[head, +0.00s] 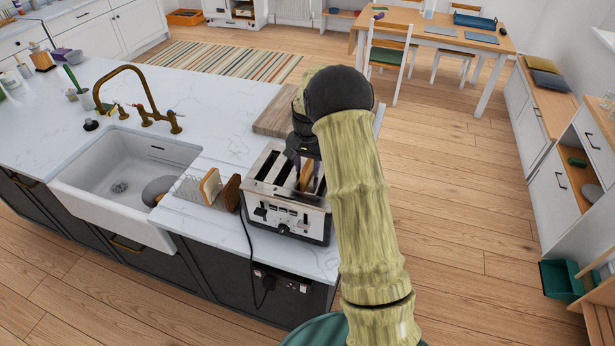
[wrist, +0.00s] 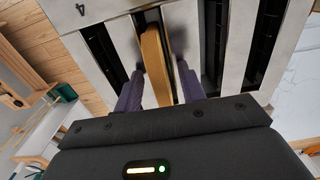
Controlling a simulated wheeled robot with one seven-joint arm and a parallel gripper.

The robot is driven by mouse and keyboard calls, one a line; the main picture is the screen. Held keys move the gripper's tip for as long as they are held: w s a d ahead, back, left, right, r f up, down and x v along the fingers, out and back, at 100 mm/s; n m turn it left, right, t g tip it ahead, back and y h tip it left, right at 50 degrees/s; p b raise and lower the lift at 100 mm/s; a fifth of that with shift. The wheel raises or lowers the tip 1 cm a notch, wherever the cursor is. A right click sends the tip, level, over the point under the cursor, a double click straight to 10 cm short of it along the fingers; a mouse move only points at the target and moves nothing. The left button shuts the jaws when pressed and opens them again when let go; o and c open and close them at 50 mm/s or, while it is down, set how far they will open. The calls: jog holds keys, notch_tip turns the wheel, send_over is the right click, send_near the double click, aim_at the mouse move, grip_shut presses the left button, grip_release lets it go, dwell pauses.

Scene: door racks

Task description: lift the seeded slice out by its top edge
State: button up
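A golden-brown slice (head: 306,176) stands upright in a slot of the steel toaster (head: 312,223), its upper part above the slot. I cannot make out seeds on it. In the wrist view the slice (wrist: 155,62) shows edge-on between my two purple fingers. My gripper (wrist: 160,71) is open, one finger on each side of the slice, with a small gap visible on both sides. In the head view my gripper (head: 307,168) points down over the toaster, and my arm covers part of its right side. The slice's lower part is hidden in the slot.
A wire rack (head: 187,188) left of the toaster holds a tan slice (head: 210,186) and a dark brown slice (head: 231,193). A wooden board (head: 275,118) lies behind the toaster. A sink (head: 125,175) is further left. The toaster's other visible slots look empty.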

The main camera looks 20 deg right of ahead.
jog(key=shift+c, duration=0.4)
grip_shut()
notch_tip(320, 180, up, 10)
jog(key=b, duration=0.3)
jog(key=shift+b, duration=0.4)
jog(key=shift+r, duration=0.1)
notch_tip(320, 180, up, 9)
jog(key=p, duration=0.9)
jog(key=shift+r, duration=0.2)
